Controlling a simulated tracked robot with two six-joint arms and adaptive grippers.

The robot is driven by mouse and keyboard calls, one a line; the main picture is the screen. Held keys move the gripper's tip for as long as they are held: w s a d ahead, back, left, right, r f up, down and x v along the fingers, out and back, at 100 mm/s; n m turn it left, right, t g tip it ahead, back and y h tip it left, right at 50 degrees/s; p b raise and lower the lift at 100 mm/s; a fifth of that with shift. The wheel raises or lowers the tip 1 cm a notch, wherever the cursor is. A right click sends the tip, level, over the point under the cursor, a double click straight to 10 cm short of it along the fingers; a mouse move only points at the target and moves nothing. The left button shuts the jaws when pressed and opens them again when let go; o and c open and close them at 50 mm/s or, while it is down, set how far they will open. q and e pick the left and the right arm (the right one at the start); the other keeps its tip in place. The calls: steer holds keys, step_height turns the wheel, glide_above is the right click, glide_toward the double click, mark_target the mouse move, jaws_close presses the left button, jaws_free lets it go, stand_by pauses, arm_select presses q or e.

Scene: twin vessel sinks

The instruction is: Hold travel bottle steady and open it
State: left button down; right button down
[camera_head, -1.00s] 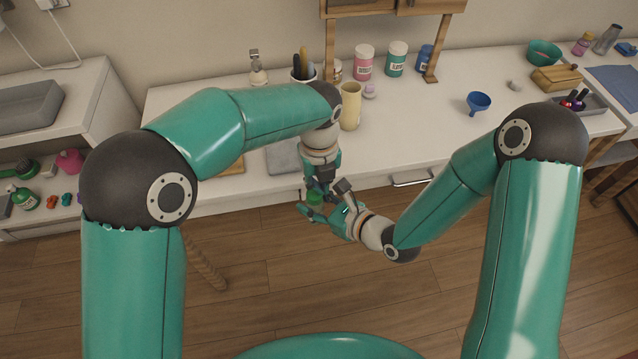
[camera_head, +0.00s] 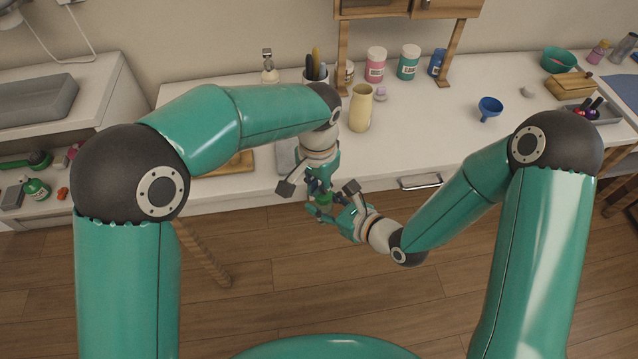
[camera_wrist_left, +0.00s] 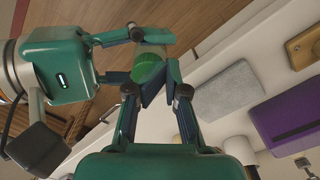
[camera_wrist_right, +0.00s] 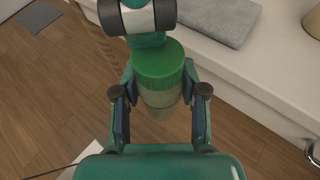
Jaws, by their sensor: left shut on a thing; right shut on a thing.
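The travel bottle has a green cap (camera_wrist_right: 160,64) and a pale, see-through body (camera_wrist_right: 160,98). It is held in the air in front of the counter's front edge. My right gripper (camera_wrist_right: 160,108) is shut around the body, one finger on each side. My left gripper (camera_wrist_left: 155,82) is shut on the green cap from above. In the head view the bottle (camera_head: 323,199) is small and mostly hidden between my left gripper (camera_head: 320,188) and my right gripper (camera_head: 324,210). I cannot tell whether the cap is loose from the body.
The white counter (camera_head: 440,135) lies behind the grippers. A yellow vase (camera_head: 361,110), a blue funnel (camera_head: 490,108) and several jars stand on it. A grey cloth (camera_wrist_right: 216,18) lies near its front edge. A drawer handle (camera_head: 421,182) sticks out at the front. Open wooden floor lies below.

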arm_select(q)
steer(key=n, duration=0.4)
steer(key=shift+s+f, duration=0.2)
steer(key=shift+s, duration=0.2)
steer(key=n, duration=0.4)
steer(key=shift+s+n, duration=0.2)
steer(key=shift+n, duration=0.1)
steer(key=n, duration=0.4)
steer(key=shift+s+d, duration=0.15)
steer(key=n, duration=0.4)
steer(key=shift+s+d, duration=0.1)
steer(key=shift+d, duration=0.05)
steer(key=shift+d+r, duration=0.1)
steer(key=shift+r, duration=0.2)
steer(key=shift+r, duration=0.95)
steer(key=shift+r, duration=0.1)
